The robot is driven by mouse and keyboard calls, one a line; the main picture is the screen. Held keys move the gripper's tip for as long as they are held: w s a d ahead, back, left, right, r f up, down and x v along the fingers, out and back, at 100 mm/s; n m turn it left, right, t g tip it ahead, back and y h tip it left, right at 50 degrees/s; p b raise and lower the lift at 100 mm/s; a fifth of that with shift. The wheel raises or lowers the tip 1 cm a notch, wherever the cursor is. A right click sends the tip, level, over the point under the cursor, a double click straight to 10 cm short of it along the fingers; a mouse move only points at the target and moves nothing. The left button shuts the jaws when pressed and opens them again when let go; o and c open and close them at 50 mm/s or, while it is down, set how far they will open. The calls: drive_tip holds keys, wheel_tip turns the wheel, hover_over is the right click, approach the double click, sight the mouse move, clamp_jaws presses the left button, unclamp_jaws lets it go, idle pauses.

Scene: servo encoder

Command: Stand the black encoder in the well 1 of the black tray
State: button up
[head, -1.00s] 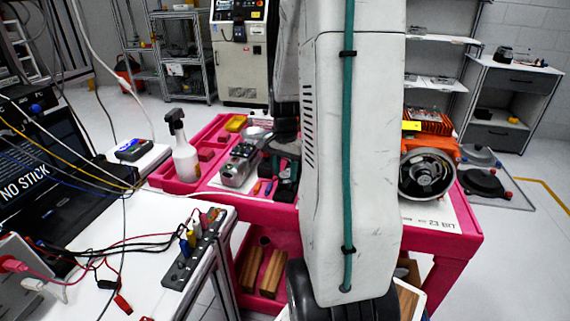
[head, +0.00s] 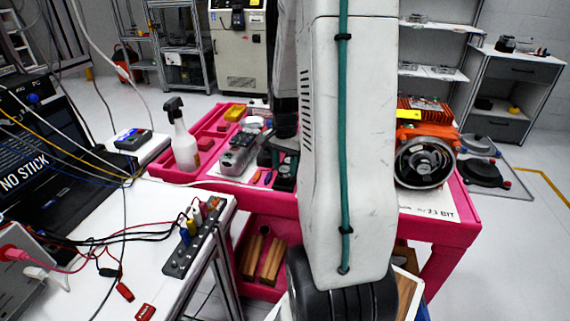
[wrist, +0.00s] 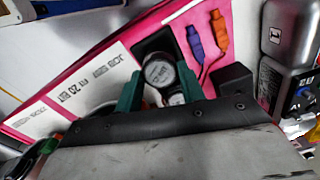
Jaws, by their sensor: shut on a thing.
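In the wrist view, my gripper (wrist: 161,82) has its two green fingers closed on the black encoder (wrist: 159,72), whose round pale labelled end faces the camera. A second, smaller round labelled face (wrist: 176,99) shows just below it, partly hidden by my gripper body; I cannot tell what it belongs to. The black tray (wrist: 151,44) shows as a dark area behind the encoder. I cannot tell whether the encoder is above or inside a well, and the well numbers are not readable. In the head view, my arm hides most of this spot.
Blue and orange connectors (wrist: 193,40) lie beside the tray, and a black block (wrist: 235,80) stands to the right. A white bench (head: 120,220) with cables is at left.

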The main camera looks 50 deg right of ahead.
drive_tip(key=shift+f, duration=0.25)
drive_tip(key=shift+f, duration=0.4)
drive_tip(key=o, duration=1)
drive_tip(key=shift+c, duration=0.3)
drive_tip(key=shift+r, duration=0.1)
drive_tip(key=shift+r, duration=3.7)
